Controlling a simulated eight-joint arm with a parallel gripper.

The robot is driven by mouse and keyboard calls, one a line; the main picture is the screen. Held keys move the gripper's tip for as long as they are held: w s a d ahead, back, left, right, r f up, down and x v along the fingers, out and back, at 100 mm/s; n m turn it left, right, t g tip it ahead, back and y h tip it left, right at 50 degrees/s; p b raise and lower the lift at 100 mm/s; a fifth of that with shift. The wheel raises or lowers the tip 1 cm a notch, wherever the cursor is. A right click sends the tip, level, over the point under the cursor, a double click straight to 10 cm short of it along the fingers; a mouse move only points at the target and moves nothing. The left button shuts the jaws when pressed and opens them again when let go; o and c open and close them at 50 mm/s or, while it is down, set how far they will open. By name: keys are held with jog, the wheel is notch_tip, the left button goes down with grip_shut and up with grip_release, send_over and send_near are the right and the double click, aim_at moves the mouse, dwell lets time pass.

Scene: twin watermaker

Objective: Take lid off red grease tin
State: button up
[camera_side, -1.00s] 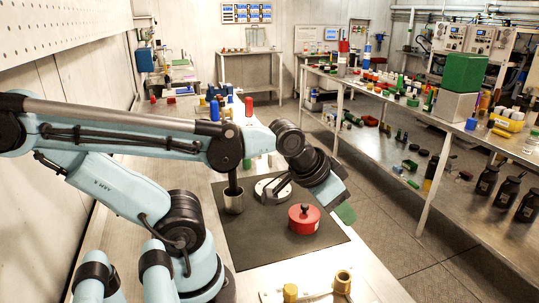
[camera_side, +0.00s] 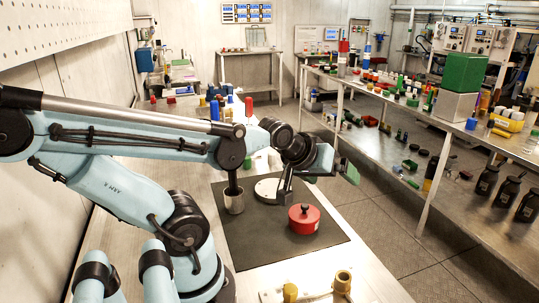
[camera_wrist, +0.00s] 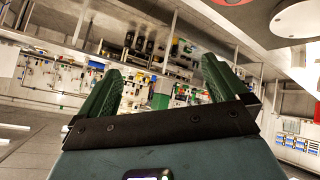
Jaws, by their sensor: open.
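The red grease tin (camera_side: 304,220) stands upright on the dark mat in the side view. Its red lid is on, with a black knob on top. A sliver of red at the top edge of the wrist view (camera_wrist: 232,2) may be the tin. My gripper (camera_side: 347,171) is up and to the right of the tin in the side view, tilted and apart from it. In the wrist view my gripper (camera_wrist: 162,65) has its two green fingers spread wide, with nothing between them.
A grey metal cup (camera_side: 234,201) and a pale round plate (camera_side: 266,190) stand on the mat (camera_side: 255,240) left of the tin. Brass fittings (camera_side: 342,282) lie on the front bench. A crowded shelf bench (camera_side: 410,110) is at right. The mat around the tin is mostly clear.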

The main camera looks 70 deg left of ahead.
jog(key=s+a+r+n+t+y, duration=0.1)
jog(key=a+r+n+y, duration=0.25)
jog(key=a+n, duration=0.75)
jog(key=m+g+h, duration=0.6)
jog(key=m+g, duration=0.4)
jog(key=m, duration=1.4)
send_over(305, 205)
notch_tip(305, 205, down, 3)
notch_tip(305, 205, down, 6)
jog(key=shift+w+f, duration=0.1)
jog(key=shift+w, duration=0.05)
jog(key=shift+s+f, duration=0.2)
jog(key=shift+f, duration=2.55)
jog(key=shift+c, duration=0.5)
jog(key=c, duration=0.7)
